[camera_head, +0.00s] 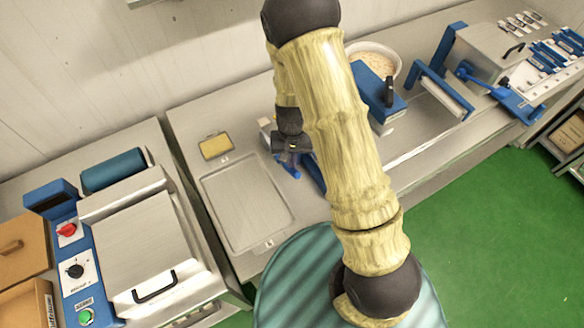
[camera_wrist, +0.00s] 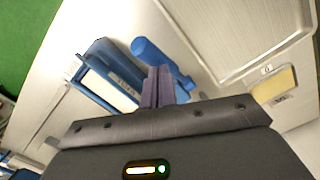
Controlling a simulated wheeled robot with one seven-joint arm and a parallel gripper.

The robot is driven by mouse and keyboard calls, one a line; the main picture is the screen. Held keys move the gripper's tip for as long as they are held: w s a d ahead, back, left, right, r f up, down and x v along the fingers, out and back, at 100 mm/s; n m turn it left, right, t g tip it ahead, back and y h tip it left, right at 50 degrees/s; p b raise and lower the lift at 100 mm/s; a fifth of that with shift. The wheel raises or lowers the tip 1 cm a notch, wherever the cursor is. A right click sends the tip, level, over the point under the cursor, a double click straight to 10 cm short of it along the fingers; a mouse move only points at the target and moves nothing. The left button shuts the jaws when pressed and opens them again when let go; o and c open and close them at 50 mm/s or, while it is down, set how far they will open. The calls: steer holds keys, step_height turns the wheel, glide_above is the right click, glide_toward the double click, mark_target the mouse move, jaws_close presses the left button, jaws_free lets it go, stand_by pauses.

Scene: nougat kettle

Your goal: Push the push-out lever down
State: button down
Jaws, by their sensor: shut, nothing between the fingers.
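My gripper (camera_head: 289,150) hangs over the back part of the middle table, at a small blue device. In the wrist view its two fingers (camera_wrist: 158,84) are together with nothing between them. A blue rounded bar (camera_wrist: 155,57), which looks like the push-out lever, runs just behind the fingertips. The fingers overlap it in the picture; I cannot tell whether they touch it. Beside it is a blue and white block (camera_wrist: 110,78) with a label. In the head view the blue device (camera_head: 313,178) is partly hidden by my gripper and arm.
A shallow metal tray (camera_head: 247,206) lies left of my gripper, with a small yellowish plate (camera_head: 215,146) behind it. A blue-sided machine (camera_head: 150,245) stands at the left. A white bowl (camera_head: 397,62) and blue fixtures (camera_head: 440,90) stand at the right.

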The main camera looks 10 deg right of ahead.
steer(key=shift+f+b, duration=1.7)
steer(key=shift+f, duration=0.6)
steer(key=shift+r, duration=0.1)
steer(key=w, duration=0.1)
steer(key=w+r+p, duration=0.1)
steer(key=w, duration=0.1)
steer(key=shift+d, duration=0.15)
step_height(320, 180, up, 17)
steer(key=w+b, duration=0.1)
steer(key=b, duration=0.2)
steer(key=shift+w+r, duration=0.15)
steer(key=shift+w, duration=0.2)
steer(key=shift+d, duration=0.1)
